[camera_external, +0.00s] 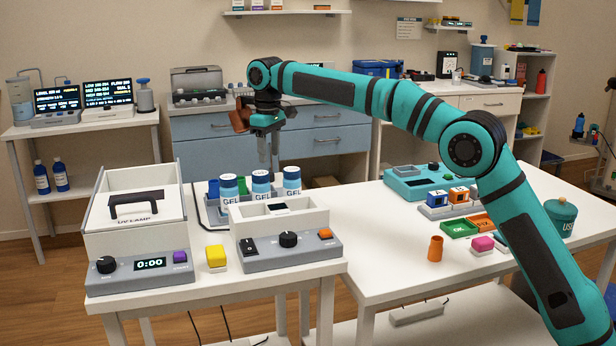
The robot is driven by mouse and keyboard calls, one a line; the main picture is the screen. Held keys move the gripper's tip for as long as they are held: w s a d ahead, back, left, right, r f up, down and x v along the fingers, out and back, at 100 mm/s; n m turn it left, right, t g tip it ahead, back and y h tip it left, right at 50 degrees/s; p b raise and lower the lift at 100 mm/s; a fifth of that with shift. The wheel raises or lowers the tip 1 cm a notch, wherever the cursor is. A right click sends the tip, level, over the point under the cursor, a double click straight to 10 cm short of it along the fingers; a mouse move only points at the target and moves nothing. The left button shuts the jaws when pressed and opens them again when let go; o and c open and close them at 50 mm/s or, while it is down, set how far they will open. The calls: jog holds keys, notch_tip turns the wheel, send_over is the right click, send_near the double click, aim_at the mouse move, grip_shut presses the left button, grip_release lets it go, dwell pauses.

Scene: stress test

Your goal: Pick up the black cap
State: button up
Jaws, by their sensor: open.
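I cannot pick out a separate black cap for certain. Small dark round pieces in view are a black knob (288,240) on the front grey device and another black knob (105,264) on the left device. My gripper (268,158) is open and points down, with nothing seen between its fingers.
A lidded grey box (135,205) with a black handle stands left. A yellow block (216,256) sits between the devices. The right table holds a teal device (408,184), green and orange trays, an orange cup (435,248) and a teal canister (561,217). Its left part is clear.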

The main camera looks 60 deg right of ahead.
jog(key=shift+d+f, duration=0.1)
jog(key=shift+f, duration=3)
jog(key=shift+c, duration=0.2)
jog(key=c, duration=1)
